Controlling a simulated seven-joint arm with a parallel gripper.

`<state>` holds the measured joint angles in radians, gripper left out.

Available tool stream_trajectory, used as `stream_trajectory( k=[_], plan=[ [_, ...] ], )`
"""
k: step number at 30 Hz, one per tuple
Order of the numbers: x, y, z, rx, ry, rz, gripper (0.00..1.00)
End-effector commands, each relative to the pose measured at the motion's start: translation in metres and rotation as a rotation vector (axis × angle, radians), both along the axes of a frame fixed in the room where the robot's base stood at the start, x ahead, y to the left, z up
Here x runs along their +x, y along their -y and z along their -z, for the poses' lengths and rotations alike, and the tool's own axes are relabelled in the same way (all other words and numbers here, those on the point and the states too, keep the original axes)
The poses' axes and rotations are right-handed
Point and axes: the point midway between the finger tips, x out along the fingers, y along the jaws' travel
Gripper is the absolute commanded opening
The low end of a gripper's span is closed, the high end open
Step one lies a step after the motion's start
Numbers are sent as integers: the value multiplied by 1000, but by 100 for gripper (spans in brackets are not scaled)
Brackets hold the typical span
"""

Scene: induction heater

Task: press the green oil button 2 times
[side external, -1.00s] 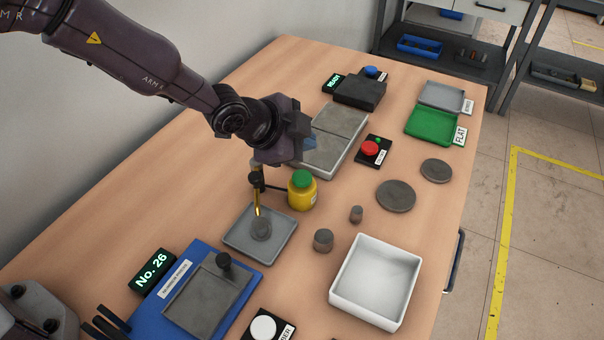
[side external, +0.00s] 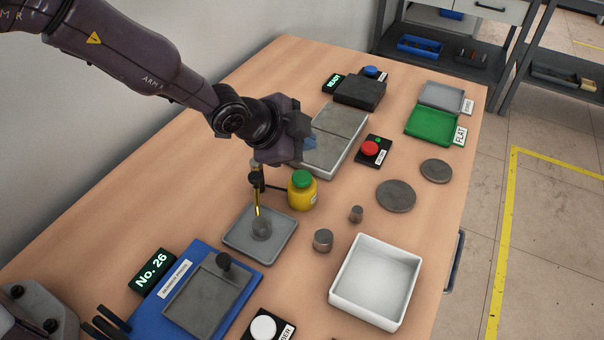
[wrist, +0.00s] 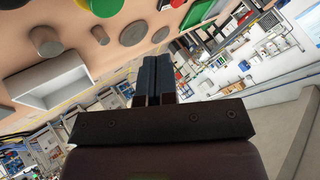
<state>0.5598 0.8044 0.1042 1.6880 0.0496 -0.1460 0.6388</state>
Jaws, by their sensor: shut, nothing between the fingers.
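The green oil button (side external: 302,178) is the round cap on top of a yellow oil container (side external: 302,196), left of the table's middle in the side external view. In the wrist view the green button (wrist: 107,6) is cut by the top edge, with a bit of yellow beside it. My gripper (side external: 309,143) is above and behind the button in the side picture, apart from it as far as I can see. In the wrist view my gripper's fingers (wrist: 155,68) are shut together with nothing between them.
A brass nozzle (side external: 257,200) stands over a grey tray (side external: 280,245) beside the container. A red button (side external: 370,148), grey double tray (side external: 327,165), metal discs (side external: 396,196), small cylinders (side external: 323,240) and a white bin (side external: 395,270) surround it. The table's right side has bare patches.

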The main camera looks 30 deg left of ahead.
Motion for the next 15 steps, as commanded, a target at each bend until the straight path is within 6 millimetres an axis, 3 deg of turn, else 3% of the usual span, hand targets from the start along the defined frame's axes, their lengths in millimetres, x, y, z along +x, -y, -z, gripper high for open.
stream_trajectory(
  k=[8, 15],
  plan=[
    [1, 1, -38, -2, 3, 1, 0],
    [0, 0, -38, 0, 0, 0, 0]
  ],
)
